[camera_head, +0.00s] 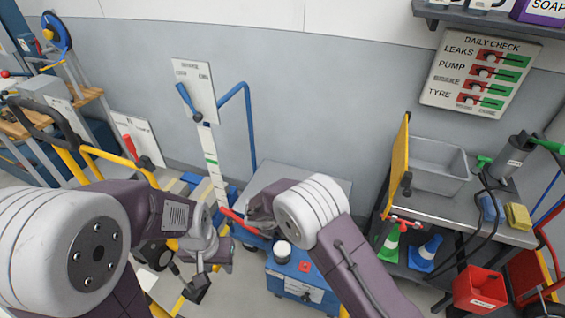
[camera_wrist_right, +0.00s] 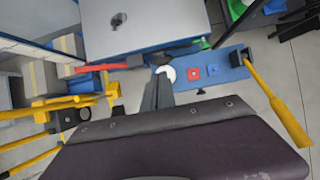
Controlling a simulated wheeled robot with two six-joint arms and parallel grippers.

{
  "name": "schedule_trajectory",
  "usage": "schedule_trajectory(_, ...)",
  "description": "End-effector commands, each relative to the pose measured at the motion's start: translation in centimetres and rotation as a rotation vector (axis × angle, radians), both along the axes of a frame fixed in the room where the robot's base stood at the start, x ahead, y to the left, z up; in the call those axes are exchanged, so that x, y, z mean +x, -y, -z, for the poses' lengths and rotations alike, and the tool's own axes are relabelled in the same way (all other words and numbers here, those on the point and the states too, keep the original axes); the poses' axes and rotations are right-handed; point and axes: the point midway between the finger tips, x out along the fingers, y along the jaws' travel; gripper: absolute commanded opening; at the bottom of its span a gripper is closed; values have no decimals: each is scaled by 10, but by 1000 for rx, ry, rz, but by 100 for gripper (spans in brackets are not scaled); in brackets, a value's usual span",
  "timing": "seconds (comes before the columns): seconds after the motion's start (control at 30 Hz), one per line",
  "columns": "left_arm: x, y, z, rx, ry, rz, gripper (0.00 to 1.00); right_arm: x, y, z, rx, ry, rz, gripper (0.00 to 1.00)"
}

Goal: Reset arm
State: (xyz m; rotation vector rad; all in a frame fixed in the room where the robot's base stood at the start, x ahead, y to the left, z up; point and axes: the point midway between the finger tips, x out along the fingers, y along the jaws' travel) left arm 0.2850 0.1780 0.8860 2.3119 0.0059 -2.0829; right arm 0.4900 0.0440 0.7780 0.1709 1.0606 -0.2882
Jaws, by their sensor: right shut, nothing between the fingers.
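My left gripper (camera_head: 190,280) hangs low at the lower middle left of the head view, above the floor near yellow bars; I see nothing clearly held in it, and its finger gap is unclear. My right gripper (camera_head: 256,208) is partly hidden by its own wrist in the head view. It is over the grey metal-topped unit, near a red handle (camera_head: 238,218). In the right wrist view its fingers (camera_wrist_right: 158,92) are together and empty, beside a white round knob (camera_wrist_right: 167,74) on a blue box.
The blue box (camera_head: 297,285) stands below my right wrist. A white panel with a blue lever (camera_head: 189,101) stands behind. At right are a grey cart (camera_head: 505,228) with a yellow side panel (camera_head: 398,160), cones and a red container (camera_head: 480,290). Bare floor shows between.

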Motion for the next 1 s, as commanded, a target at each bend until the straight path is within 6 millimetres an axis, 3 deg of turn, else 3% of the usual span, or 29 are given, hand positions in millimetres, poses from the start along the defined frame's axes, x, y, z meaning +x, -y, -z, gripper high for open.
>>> schedule_trajectory(0.17, 0, 0, -4, 0, 0, 0, 36, 12, 14, -11, 9, 12, 38, 0)
schedule_trajectory(0.27, 0, 0, -12, 0, 0, 0, 36, 44, 47, -62, 56, 78, 130, 0)
schedule_trajectory(0.3, 0, 0, -17, 0, 0, 0, 36, 52, 72, -88, 77, 101, 191, 0)
schedule_trajectory(0.37, 0, 0, -23, 0, 0, 0, 36, 51, 119, -124, 120, 114, 325, 0)
schedule_trajectory(0.4, 0, 0, -27, 0, 0, 0, 36, 40, 150, -143, 164, 115, 444, 0)
schedule_trajectory(0.47, 0, 0, -32, 0, 0, 0, 36, 14, 191, -165, 259, 114, 673, 0)
schedule_trajectory(0.5, 0, 0, -36, 0, 0, 0, 36, -9, 213, -176, 337, 114, 852, 0)
schedule_trajectory(0.57, 0, 0, -40, 0, 0, 0, 36, -48, 238, -186, 460, 114, 1146, 0)
schedule_trajectory(0.6, 0, 0, -42, 0, 0, 0, 36, -77, 248, -188, 546, 112, 1360, 0)
schedule_trajectory(0.7, 0, 0, -45, 0, 0, 0, 36, -146, 250, -180, 729, 96, 1902, 0)
schedule_trajectory(0.8, 0, 0, -43, 0, 0, 0, 36, -191, 233, -159, 794, 68, 2319, 0)
schedule_trajectory(0.87, 0, 0, -43, 0, 0, 0, 36, -205, 226, -152, 804, 70, 2506, 0)
schedule_trajectory(1.0, 0, 0, -43, 0, 0, 0, 36, -205, 222, -151, 849, 110, 2709, 0)
